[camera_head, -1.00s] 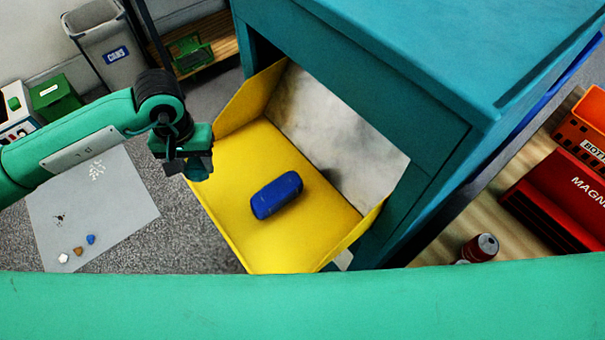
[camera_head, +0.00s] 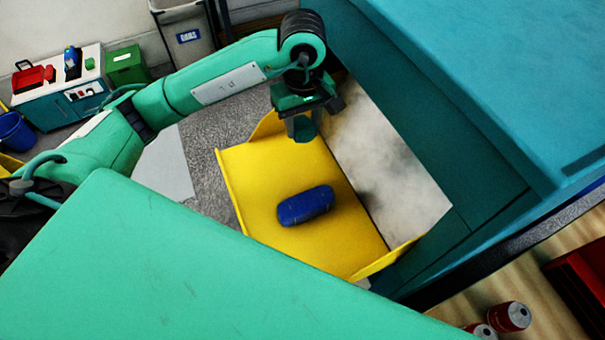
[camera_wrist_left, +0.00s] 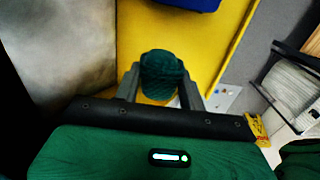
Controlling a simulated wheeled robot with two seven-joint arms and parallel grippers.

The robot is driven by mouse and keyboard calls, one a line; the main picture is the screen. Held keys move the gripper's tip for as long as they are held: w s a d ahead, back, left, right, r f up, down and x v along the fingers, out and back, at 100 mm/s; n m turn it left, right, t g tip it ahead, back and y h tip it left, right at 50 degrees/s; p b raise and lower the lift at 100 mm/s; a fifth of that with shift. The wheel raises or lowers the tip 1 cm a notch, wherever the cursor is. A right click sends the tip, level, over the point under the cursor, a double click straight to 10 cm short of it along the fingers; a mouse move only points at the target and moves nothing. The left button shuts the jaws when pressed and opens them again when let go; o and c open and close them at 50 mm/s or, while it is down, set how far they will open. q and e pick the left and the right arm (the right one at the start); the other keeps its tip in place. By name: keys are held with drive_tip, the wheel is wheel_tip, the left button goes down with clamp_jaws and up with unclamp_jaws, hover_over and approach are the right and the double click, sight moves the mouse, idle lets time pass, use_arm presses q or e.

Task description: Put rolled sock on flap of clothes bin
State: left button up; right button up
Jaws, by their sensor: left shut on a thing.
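My left gripper (camera_head: 302,128) is shut on a dark green rolled sock (camera_head: 304,131), over the upper end of the yellow flap (camera_head: 250,180) of the teal clothes bin (camera_head: 440,110). In the left wrist view the sock (camera_wrist_left: 161,76) sits between the two fingers (camera_wrist_left: 160,85), with the flap (camera_wrist_left: 225,28) behind it. I cannot tell the exact height of the sock above the flap. A blue rounded bundle (camera_head: 306,205) lies on the flap, apart from the gripper. My right gripper is not in view.
The bin's pale inner panel (camera_head: 385,160) stands beside the flap on the right. A grey cans bin (camera_head: 187,35) and a green box (camera_head: 126,65) stand at the back left. Red cans (camera_head: 510,316) are at the lower right. Bare flap shows around the blue bundle.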

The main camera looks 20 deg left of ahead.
use_arm(q)
drive_tip(key=p, duration=0.3)
hover_over(302, 177)
wheel_tip(302, 177, down, 13)
drive_tip(key=shift+d+r, duration=0.1)
wheel_tip(302, 177, down, 4)
drive_tip(key=shift+r, duration=0.15)
drive_tip(key=shift+f, duration=0.4)
drive_tip(key=o, duration=1)
drive_tip(key=shift+r, duration=0.1)
drive_tip(key=shift+c, duration=0.2)
